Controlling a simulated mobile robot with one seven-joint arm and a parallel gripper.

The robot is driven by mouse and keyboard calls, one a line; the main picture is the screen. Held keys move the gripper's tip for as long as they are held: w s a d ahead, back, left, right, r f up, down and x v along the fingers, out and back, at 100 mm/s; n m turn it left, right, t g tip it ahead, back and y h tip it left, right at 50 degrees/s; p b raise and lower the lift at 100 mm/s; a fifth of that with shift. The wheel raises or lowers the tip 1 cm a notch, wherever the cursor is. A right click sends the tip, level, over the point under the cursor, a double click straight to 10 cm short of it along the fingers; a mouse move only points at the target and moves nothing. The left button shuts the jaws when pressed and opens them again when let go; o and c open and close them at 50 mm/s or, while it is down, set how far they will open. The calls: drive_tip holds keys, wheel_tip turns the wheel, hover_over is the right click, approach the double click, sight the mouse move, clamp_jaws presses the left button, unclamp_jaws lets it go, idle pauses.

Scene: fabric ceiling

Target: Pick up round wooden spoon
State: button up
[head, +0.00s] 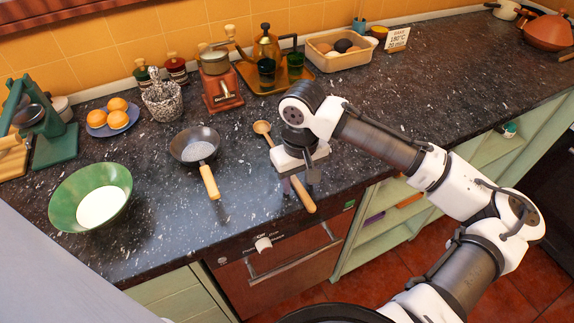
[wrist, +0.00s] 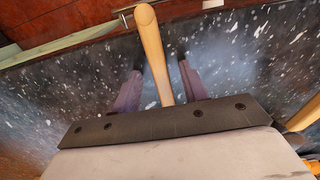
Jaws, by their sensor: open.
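The round wooden spoon (head: 262,128) lies on the dark speckled counter. Its bowl end points to the back and its handle runs toward the front edge. In the wrist view its handle (wrist: 153,50) passes between my two fingers. My gripper (head: 299,189) is above the handle, with its fingers pointing down. In the wrist view my gripper (wrist: 157,75) is open, with a gap on each side of the handle. The middle of the spoon is hidden by my wrist in the head view.
A small frying pan (head: 194,147) lies left of the spoon, and a green bowl (head: 64,204) is farther left. A red coffee grinder (head: 220,90) stands behind. The counter (head: 400,95) is clear to the right. An oven (head: 290,260) is below the front edge.

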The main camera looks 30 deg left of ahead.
clamp_jaws()
idle(0.3)
